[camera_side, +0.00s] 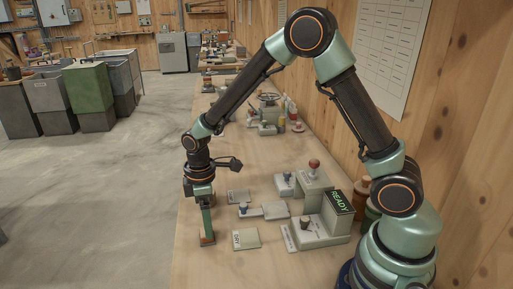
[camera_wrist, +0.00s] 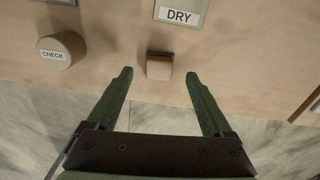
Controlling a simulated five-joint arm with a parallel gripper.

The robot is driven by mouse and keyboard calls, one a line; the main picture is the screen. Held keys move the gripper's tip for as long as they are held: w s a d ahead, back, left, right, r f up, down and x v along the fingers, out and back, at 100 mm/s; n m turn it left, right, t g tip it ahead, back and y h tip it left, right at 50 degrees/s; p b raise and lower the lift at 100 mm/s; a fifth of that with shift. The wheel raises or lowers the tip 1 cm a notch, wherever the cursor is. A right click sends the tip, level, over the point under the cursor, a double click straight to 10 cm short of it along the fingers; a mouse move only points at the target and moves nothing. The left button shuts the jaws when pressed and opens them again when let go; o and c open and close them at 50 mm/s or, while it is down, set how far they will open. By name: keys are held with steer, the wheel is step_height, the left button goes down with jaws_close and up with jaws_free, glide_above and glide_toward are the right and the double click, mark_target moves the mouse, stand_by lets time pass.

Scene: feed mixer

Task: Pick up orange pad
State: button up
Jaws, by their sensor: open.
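The orange pad (camera_wrist: 159,67) is a small block with an orange-brown face and a darker top edge. In the wrist view it sits on the wooden bench near its edge. My gripper (camera_wrist: 158,74) is open, with its two green fingers on either side of the pad and a gap to each. In the side view, my gripper (camera_side: 206,224) points down at the bench's left edge. The orange pad (camera_side: 207,240) shows at its fingertips, partly hidden by them. I cannot tell the exact height of the tips above the bench.
A flat plate marked DRY (camera_wrist: 180,15) lies just beyond the pad. A round block marked CHECK (camera_wrist: 62,50) stands to the left in the wrist view. The grey device with the READY screen (camera_side: 338,203) is farther right on the bench (camera_side: 215,270). Left of the bench is open floor.

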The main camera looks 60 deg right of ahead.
steer(key=f, duration=0.4)
steer(key=shift+w+a, duration=0.2)
steer(key=shift+c, duration=0.3)
jaws_close()
steer(key=shift+r, duration=0.1)
step_height(320, 180, up, 20)
